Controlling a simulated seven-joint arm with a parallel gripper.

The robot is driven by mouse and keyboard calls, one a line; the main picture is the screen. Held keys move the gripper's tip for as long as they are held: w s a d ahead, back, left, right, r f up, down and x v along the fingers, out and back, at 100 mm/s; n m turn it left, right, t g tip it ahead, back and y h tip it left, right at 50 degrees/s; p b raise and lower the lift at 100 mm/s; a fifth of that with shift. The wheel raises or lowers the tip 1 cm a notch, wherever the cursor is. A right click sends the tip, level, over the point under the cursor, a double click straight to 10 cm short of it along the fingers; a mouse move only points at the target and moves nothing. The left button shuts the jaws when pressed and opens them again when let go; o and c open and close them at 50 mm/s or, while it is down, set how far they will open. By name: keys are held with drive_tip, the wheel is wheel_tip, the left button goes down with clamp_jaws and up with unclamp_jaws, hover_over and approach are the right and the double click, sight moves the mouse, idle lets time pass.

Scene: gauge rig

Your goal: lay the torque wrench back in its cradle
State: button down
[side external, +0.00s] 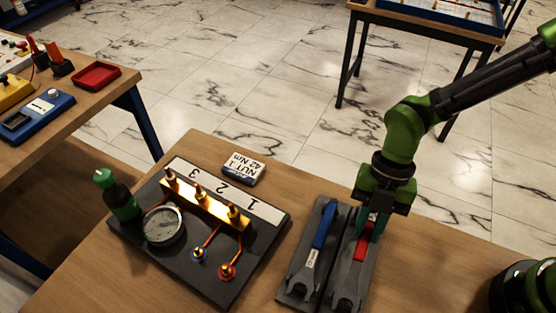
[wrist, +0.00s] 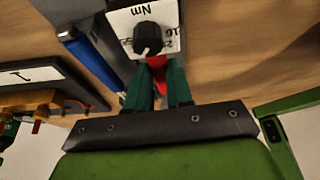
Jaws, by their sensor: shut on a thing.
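In the wrist view my gripper's green fingers (wrist: 160,92) stand either side of the red handle (wrist: 158,68). A white plate marked Nm with a black knob (wrist: 147,38) shows just beyond them. I cannot tell whether the wrench rests fully in the cradle; the fingers hide part of it.
A blue-handled spanner (side external: 323,227) lies in the cradle on the left, close beside. Further left are the black gauge board (side external: 238,284), brass block (side external: 207,205), round gauge (side external: 164,226), green-capped bottle (side external: 120,199) and NUT 1, 42 Nm block (side external: 237,168). Bare wood lies right of the cradles.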

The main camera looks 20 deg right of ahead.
drive_tip(key=shift+f, duration=0.7)
drive_tip(key=c, duration=0.9)
unclamp_jaws()
drive_tip(key=shift+c, duration=0.2)
drive_tip(key=v, duration=1.7)
